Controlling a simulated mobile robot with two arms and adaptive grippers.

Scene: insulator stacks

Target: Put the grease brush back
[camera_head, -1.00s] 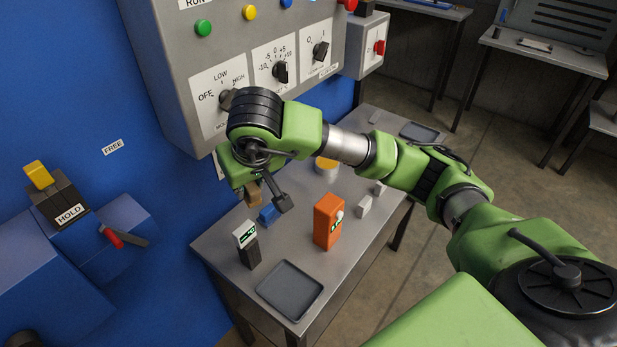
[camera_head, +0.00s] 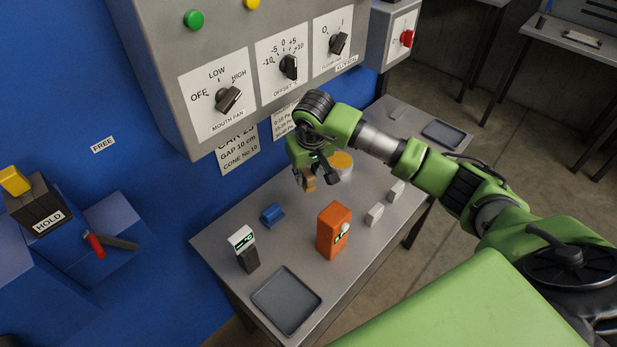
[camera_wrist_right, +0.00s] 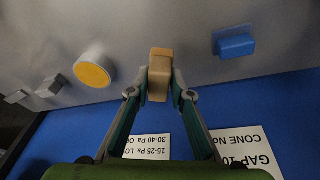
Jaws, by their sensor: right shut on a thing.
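My right gripper (camera_head: 308,176) is shut on a tan, wooden-looking block-shaped piece, which I take to be the grease brush (camera_head: 309,185). In the right wrist view the brush (camera_wrist_right: 160,75) stands between the two fingertips (camera_wrist_right: 160,94). The gripper is above the bench, close to a round tin with a yellow-orange top (camera_head: 341,162). The tin also shows in the wrist view (camera_wrist_right: 94,72), apart from the brush. A small blue block (camera_head: 272,215) sits on the bench at left, also seen in the wrist view (camera_wrist_right: 235,45). My left gripper is not in view.
The grey bench (camera_head: 220,240) also carries an orange device (camera_head: 333,231), a small display meter (camera_head: 244,249), pale blocks (camera_head: 375,214), a dark front tray (camera_head: 286,301) and a far tray (camera_head: 443,134). A control panel (camera_head: 175,60) overhangs the bench's rear.

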